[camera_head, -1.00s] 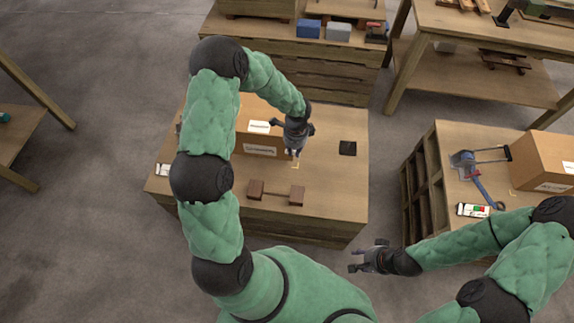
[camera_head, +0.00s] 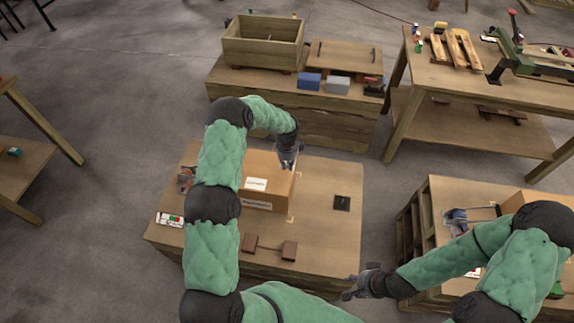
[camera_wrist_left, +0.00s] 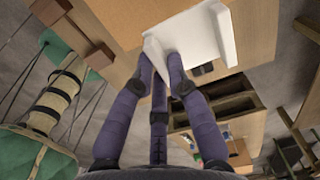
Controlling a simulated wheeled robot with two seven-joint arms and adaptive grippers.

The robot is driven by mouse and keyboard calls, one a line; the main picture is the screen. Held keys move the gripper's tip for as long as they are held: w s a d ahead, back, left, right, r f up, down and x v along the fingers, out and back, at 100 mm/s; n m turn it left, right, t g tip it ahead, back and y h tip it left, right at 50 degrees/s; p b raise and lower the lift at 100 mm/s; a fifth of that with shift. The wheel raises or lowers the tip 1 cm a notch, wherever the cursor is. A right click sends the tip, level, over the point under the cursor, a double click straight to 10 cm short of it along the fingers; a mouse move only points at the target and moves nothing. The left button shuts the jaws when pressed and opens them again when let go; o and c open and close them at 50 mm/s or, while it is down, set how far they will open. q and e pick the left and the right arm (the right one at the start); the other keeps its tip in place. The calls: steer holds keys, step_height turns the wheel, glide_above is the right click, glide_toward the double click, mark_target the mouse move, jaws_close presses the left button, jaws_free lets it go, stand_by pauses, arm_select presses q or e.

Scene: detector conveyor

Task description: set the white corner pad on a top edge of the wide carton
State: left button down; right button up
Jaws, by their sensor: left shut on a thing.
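The white corner pad (camera_wrist_left: 195,38) is an angled white piece between my left fingertips in the left wrist view. My left gripper (camera_head: 287,163) is shut on it over the right side of the wide carton (camera_head: 266,203). The pad is hard to make out in the head view. In the left wrist view the carton's brown top (camera_wrist_left: 120,18) lies beside and behind the pad; I cannot tell if they touch. The carton is closed, with white labels on its top and front. My right gripper (camera_head: 354,286) is empty, fingers apart, off the table's front right.
The table (camera_head: 325,235) also holds a black square piece (camera_head: 342,203), a brown bar with two end blocks (camera_head: 269,247) and a small white box (camera_head: 170,219). A wooden crate (camera_head: 263,45) stands on the bench behind. Another table is at the right.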

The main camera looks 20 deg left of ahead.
arm_select(q)
steer(key=b, duration=0.4)
glide_above(288, 180)
steer(key=shift+s+f, duration=0.15)
steer(key=shift+f, duration=2.3)
steer(key=shift+f+b, duration=1.9)
steer(key=shift+f, duration=0.3)
steer(key=c, duration=1.1)
jaws_free()
steer(key=shift+c, duration=0.2)
step_height(288, 180, up, 12)
steer(key=shift+r, duration=0.1)
